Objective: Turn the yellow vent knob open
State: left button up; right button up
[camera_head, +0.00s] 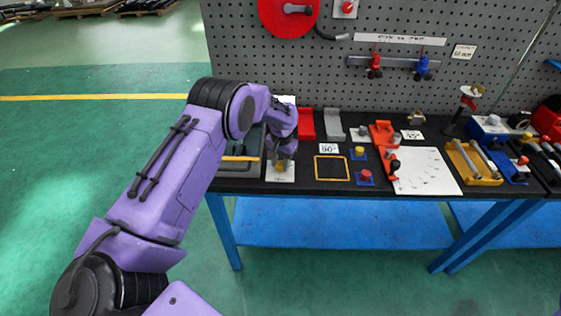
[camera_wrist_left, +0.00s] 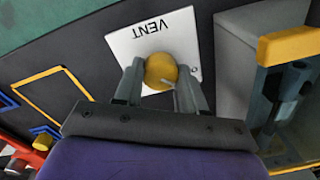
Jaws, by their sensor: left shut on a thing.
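The yellow vent knob (camera_wrist_left: 161,71) sits on a white plate marked VENT (camera_wrist_left: 125,42) in the left wrist view. In the head view the knob (camera_head: 281,166) shows small under my left gripper, on its white plate (camera_head: 282,177) near the bench's front left. My left gripper (camera_wrist_left: 162,88) points down and is shut on the knob, with one finger on each side of it. A small pale mark shows on the knob's edge. My right gripper is not in view.
A grey bin with a yellow-handled tool (camera_wrist_left: 290,46) stands close beside the plate. A yellow square outline (camera_head: 332,168) and small blue-based knobs (camera_head: 365,177) lie to the right in the head view. A pegboard (camera_head: 400,70) rises behind the bench.

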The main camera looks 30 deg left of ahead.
aim_at(281, 163)
pick_arm(q)
jog(key=shift+s+f, duration=0.15)
jog(key=shift+f, duration=0.05)
dwell(0.3)
jog(key=o, duration=0.8)
jog(key=shift+c, duration=0.2)
jog(key=o, duration=0.3)
jog(key=shift+w+r, duration=0.1)
jog(key=shift+w, duration=0.1)
notch_tip(281, 163, up, 10)
jog(key=b, duration=0.2)
jog(key=shift+r+b, duration=0.2)
jog(key=shift+b, duration=0.2)
jog(key=shift+d, duration=0.15)
